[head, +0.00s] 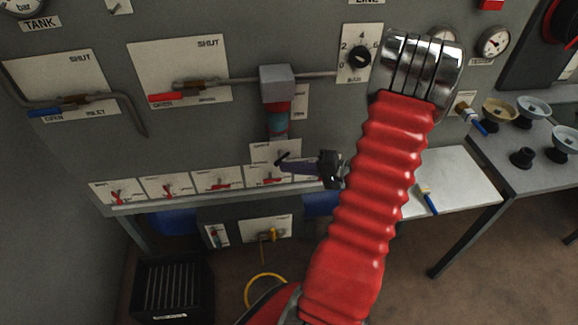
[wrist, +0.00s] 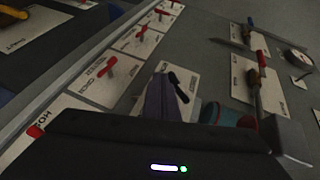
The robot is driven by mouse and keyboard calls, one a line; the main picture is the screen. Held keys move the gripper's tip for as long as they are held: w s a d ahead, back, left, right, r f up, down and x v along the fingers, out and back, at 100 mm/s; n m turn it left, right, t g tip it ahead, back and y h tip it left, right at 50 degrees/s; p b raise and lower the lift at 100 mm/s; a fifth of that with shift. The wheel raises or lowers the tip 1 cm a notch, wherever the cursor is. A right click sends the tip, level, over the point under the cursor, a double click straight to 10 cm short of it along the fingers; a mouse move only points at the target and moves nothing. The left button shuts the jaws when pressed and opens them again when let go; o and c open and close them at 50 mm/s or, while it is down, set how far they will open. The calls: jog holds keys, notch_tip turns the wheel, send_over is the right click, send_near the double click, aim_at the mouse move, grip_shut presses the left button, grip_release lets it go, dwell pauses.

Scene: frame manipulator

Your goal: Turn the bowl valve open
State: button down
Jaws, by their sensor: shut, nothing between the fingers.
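A black lever (head: 282,157) stands at the white card below the red and blue bowl (head: 278,122); I take it as the bowl valve, but its label is unreadable. My gripper (head: 288,167) is shut and empty, its purple-grey fingers pointing left at this lever. In the wrist view my shut gripper (wrist: 160,92) is just left of the black lever (wrist: 178,88), and the bowl (wrist: 225,116) is to the right. Tips and lever look very close; I cannot tell whether they touch. The fingers hide part of the card.
A row of cards with red-handled valves (head: 220,182) runs along the ledge to the left. Above are a red-handled lever (head: 166,98) and a blue-handled lever (head: 44,112). My red arm hides the panel's right part. A white bench (head: 455,178) with a brush is at right.

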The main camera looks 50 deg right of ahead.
jog(key=shift+w+a+f+m+t+y, duration=0.1)
jog(key=shift+a+f+m+t+y, duration=0.15)
jog(key=shift+t, duration=0.2)
jog(key=shift+w+a+f+m+t+y, duration=0.1)
jog(key=shift+m+t+y, duration=0.15)
jog(key=shift+t, duration=0.2)
jog(key=shift+w+a+f, duration=0.15)
dwell(1.1)
jog(key=f+v, duration=0.2)
jog(key=v, duration=1)
jog(key=shift+d+f, duration=0.2)
jog(key=shift+f, duration=0.2)
jog(key=c, duration=2.5)
grip_release()
